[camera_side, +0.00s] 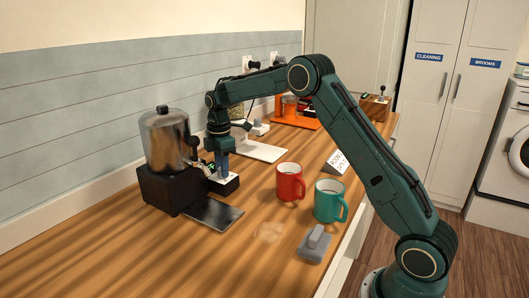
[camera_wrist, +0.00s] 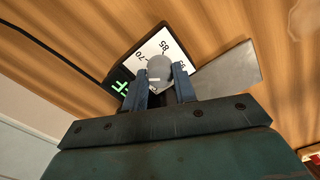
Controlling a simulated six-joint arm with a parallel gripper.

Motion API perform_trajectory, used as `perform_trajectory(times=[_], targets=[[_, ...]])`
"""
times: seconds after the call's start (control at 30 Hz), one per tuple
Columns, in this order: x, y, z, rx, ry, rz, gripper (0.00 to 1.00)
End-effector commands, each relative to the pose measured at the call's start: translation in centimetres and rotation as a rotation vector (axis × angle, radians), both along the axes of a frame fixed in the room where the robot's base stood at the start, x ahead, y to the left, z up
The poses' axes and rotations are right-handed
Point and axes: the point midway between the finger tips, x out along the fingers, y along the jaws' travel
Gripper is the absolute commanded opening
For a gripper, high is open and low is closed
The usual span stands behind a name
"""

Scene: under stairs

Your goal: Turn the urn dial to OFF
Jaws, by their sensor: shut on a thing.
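The urn (camera_side: 166,142) is a steel cylinder with a lid on a black base at the left of the counter. Its control box (camera_side: 229,187) sits in front, with a white dial plate (camera_wrist: 143,52) marked 70, 85 and a partly hidden third number. The grey round dial (camera_wrist: 160,68) has a short white mark on its near side; the nearest part of the plate is hidden by my fingers. My gripper (camera_wrist: 160,83) points down over the box and is shut on the dial, one finger on each side. In the side view my gripper (camera_side: 220,164) hides the dial.
A dark tray (camera_side: 213,213) lies before the urn. Red (camera_side: 290,182) and teal (camera_side: 329,201) mugs stand to the right, with a grey lidded object (camera_side: 314,244) nearer. An orange machine (camera_side: 292,112) stands behind. A green display (camera_wrist: 120,87) glows beside the dial plate.

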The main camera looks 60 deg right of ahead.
Motion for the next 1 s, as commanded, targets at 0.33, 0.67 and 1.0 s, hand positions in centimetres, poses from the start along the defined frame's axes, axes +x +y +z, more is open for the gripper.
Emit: perform_trajectory(times=[0.33, 0.67, 1.0], targets=[[0.05, 0.01, 0.18, -0.001, -0.004, 0.326, 0.05], [0.04, 0.01, 0.19, -0.001, -0.004, 0.566, 0.05], [0.04, 0.01, 0.2, -0.001, -0.004, 0.655, 0.05]])
